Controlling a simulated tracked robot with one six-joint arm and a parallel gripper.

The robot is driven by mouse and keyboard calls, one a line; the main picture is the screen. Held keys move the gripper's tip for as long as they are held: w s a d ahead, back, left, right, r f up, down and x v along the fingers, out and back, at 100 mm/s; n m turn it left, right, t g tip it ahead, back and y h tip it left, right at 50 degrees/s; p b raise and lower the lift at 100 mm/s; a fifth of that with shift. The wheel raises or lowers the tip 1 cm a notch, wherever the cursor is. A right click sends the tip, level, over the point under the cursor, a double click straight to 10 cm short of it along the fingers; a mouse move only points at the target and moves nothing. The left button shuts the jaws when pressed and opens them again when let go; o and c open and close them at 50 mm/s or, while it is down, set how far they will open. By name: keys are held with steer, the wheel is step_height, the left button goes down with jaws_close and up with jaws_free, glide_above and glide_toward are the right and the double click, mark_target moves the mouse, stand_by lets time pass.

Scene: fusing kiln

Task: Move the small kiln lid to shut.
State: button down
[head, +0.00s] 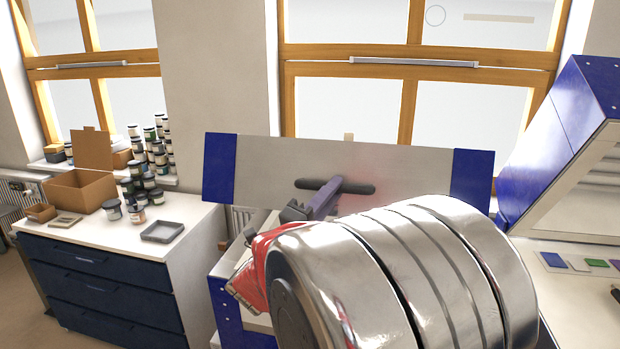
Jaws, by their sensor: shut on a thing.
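The small kiln lid (265,165) is a wide pale panel with blue ends, standing raised in front of the window in the middle of the head view. A dark bar handle (307,184) runs across its face. My gripper (336,186) is at this handle and shut on it; my own arm partly hides the grip. The blue and white small kiln body (226,312) is below the lid, mostly hidden behind my shiny metal arm link and red wrist part.
A larger blue kiln (560,135) stands at the right, beside a pale worktop (545,245) with small coloured pieces. At the left, a dark drawer cabinet (95,290) carries a cardboard box (80,192), several jars and a grey tray (163,231).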

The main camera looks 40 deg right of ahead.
steer(key=shift+f, duration=0.6)
steer(key=c, duration=1.6)
jaws_free()
steer(key=shift+w+r, duration=0.1)
steer(key=shift+c, duration=0.2)
steer(key=v, duration=1.4)
steer(key=shift+d, duration=0.1)
steer(key=shift+n, duration=0.3)
